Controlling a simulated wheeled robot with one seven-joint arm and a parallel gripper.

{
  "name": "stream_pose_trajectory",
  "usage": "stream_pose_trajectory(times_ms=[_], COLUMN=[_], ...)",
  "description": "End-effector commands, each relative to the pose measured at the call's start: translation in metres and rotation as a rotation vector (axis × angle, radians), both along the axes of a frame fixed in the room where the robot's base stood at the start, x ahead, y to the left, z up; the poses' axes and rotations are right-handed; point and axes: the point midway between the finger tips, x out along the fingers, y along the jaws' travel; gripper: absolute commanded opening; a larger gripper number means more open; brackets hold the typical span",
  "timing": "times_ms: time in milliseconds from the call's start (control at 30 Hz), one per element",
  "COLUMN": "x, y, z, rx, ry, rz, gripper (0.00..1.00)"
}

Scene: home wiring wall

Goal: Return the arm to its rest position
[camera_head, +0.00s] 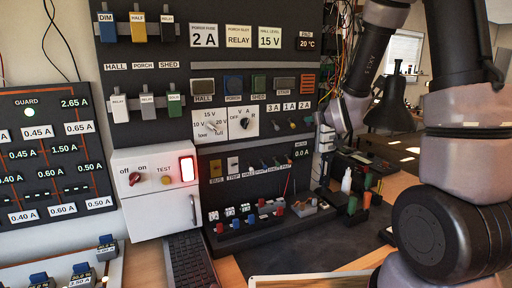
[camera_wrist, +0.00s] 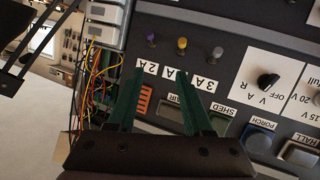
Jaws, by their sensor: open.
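My gripper (camera_wrist: 160,72) is open and empty in the wrist view. Its two dark green fingers stand apart in front of the black wiring panel, near the labels 2 A and 3 A. Whether the fingertips touch the panel I cannot tell. In the head view my arm comes in from the upper right and bends down to the wrist beside the panel's right edge. The fingers are hard to make out there.
The black panel (camera_head: 245,69) carries labelled switches and dials. A white box (camera_head: 150,205) with a lit red switch stands left of it. Loose coloured wires (camera_wrist: 98,75) hang beside the panel. A dark bench mat (camera_head: 290,245) with small parts and tools lies below.

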Motion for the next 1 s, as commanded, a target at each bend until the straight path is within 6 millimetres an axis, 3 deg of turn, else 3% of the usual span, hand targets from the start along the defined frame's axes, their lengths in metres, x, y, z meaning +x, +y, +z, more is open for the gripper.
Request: stream_pose_trajectory(times_ms=[33, 267, 500, 800, 1000], x=[-0.007, -0.053, -0.124, -0.234, -0.287], y=[-0.005, -0.022, -0.028, -0.021, -0.013], z=[0.015, 0.053, 0.084, 0.110, 0.115], rx=[0.030, 0.172, 0.312, 0.477, 0.546], ry=[0.021, 0.190, 0.370, 0.592, 0.691], rz=[-0.021, -0.105, -0.173, -0.235, -0.258], gripper=[0.51, 0.51, 0.51, 0.51, 0.51])
